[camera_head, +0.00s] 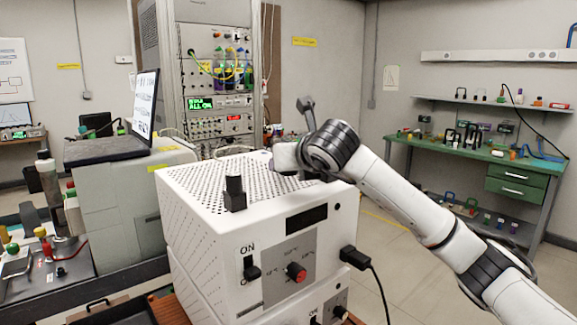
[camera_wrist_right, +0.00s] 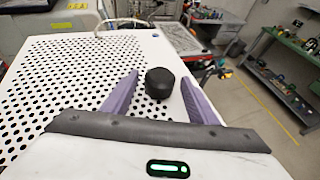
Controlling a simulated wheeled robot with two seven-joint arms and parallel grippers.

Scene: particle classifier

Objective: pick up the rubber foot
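The rubber foot (camera_wrist_right: 160,84), a short black rounded cylinder, shows in the right wrist view near the edge of the perforated white top of the instrument box (camera_wrist_right: 60,75). My right gripper (camera_wrist_right: 160,76) is open, its two purple fingers on either side of the foot with visible gaps to it. Whether the foot rests on the top cannot be told for sure. In the head view my right arm reaches over the box (camera_head: 195,245) from the right; its fingertips and the foot are hidden there. My left gripper is not in view.
A black upright block (camera_head: 235,193) stands on the box top near its front left. An open laptop (camera_head: 143,105) sits on a grey unit at the left. A black plug (camera_head: 354,257) with a cable sticks out at the box's right. A green workbench (camera_head: 470,158) stands at the back right.

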